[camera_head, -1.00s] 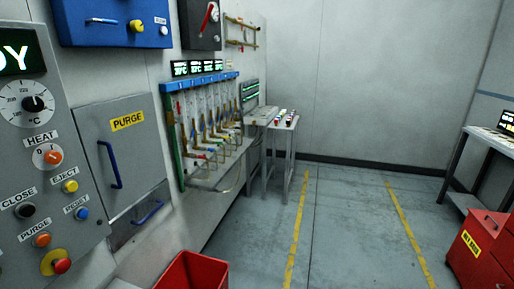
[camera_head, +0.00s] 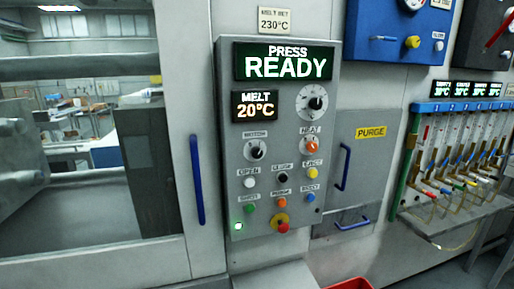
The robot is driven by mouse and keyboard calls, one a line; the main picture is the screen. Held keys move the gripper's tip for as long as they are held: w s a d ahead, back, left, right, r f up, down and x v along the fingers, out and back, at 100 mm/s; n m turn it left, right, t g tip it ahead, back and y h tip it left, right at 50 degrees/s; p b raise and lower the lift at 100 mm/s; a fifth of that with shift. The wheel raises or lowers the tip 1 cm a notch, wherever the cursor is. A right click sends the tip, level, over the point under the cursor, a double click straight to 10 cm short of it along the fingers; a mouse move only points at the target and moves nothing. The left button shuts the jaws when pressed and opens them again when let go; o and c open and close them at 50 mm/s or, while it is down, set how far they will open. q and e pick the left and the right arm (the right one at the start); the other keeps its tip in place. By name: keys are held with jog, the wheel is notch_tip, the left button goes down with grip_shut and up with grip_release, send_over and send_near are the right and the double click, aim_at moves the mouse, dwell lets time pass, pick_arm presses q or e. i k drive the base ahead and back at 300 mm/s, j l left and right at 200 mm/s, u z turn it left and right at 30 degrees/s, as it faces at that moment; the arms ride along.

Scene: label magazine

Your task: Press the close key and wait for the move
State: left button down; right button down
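The control panel (camera_head: 265,150) of the press stands upright near the middle of the head view. Its upper display (camera_head: 285,63) reads PRESS READY, and a smaller display (camera_head: 256,104) reads MELT 20°C. The close key (camera_head: 282,178) is a dark round button in the middle of the panel, under a small label. It sits between the white open key (camera_head: 249,182) and the yellow eject key (camera_head: 312,173). Neither of my grippers shows in this view.
Left of the panel is a windowed door (camera_head: 85,150) with a blue handle (camera_head: 197,180). Right of it are a purge cover (camera_head: 360,160) and a rack of hoses (camera_head: 465,150). A red bin (camera_head: 350,284) stands low in front. An emergency stop (camera_head: 282,224) is at the panel's bottom.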

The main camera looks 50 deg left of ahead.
aim_at(283, 178)
jog(key=u, duration=1.5)
